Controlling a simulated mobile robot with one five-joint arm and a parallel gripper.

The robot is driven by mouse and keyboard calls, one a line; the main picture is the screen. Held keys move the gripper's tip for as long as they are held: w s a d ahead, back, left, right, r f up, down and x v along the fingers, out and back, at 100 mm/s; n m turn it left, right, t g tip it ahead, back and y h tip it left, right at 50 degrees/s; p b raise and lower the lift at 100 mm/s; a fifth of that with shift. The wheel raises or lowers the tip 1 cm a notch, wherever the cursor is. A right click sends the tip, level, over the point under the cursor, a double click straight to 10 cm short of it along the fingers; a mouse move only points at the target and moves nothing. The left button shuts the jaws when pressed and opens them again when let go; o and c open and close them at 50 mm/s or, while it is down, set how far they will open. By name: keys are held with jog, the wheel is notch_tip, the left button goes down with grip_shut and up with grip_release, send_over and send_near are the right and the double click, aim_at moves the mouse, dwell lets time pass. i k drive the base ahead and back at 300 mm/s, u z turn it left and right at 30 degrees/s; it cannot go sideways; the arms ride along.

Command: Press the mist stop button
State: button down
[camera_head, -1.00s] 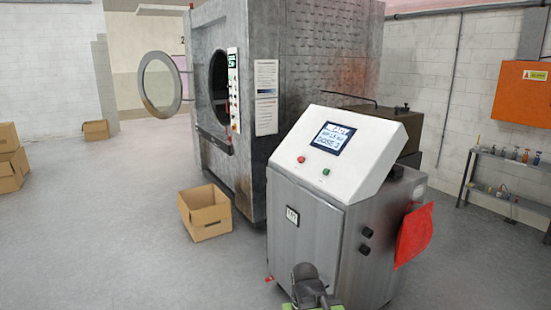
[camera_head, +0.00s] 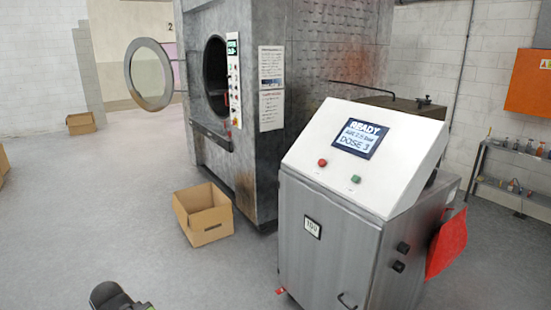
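The control console has a white sloped panel (camera_head: 350,150) with a lit screen (camera_head: 361,139) reading READY and DOSE 3. A red button (camera_head: 322,162) and a green button (camera_head: 355,179) sit on the panel below the screen. I cannot read any label for the mist stop button; red and green are the two buttons I see there. A dark part of my arm shows at the bottom left edge, well apart from the console. No gripper fingers can be made out.
The steel cabinet (camera_head: 325,255) stands under the panel, with a red cloth or bag (camera_head: 447,245) on its right side. A cardboard box (camera_head: 205,213) lies left of it. The large washer (camera_head: 330,60) has its round door (camera_head: 148,75) open.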

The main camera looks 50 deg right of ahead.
aim_at(322, 163)
jog(key=z, duration=0.15)
jog(key=i, duration=1.95)
jog(key=z, duration=1)
jog(key=k, duration=0.85)
jog(key=z, duration=0.15)
jog(key=i, duration=0.95)
jog(key=u, duration=0.1)
